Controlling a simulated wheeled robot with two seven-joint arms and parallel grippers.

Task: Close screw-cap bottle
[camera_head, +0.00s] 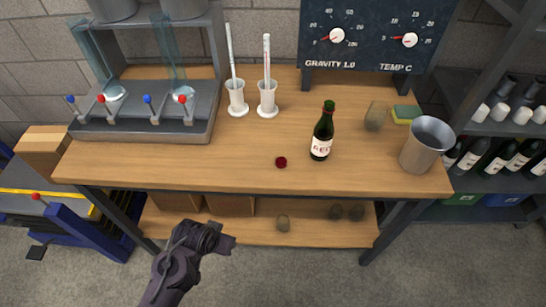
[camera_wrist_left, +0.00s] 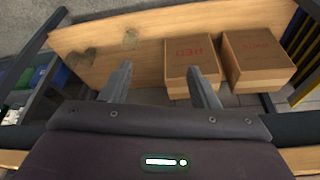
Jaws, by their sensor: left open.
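A dark green bottle (camera_head: 322,132) with a white label and red lettering stands upright on the wooden workbench (camera_head: 220,172). Its neck top is small in the picture, so I cannot tell whether it is open. A small dark red cap (camera_head: 281,162) lies on the bench to the left of the bottle, near the front edge. My left gripper (camera_head: 231,241) is in front of the bench and below its top, away from bottle and cap. In the left wrist view its two fingers (camera_wrist_left: 163,78) are apart with nothing between them. My right gripper is in neither view.
A metal bucket (camera_head: 427,146), a stone-like lump (camera_head: 376,116) and a sponge (camera_head: 406,114) stand right of the bottle. Two white cylinders (camera_head: 268,99) with rods stand behind the cap. A filler rig (camera_head: 150,115) occupies the left. Boxes (camera_wrist_left: 258,58) sit on the lower shelf.

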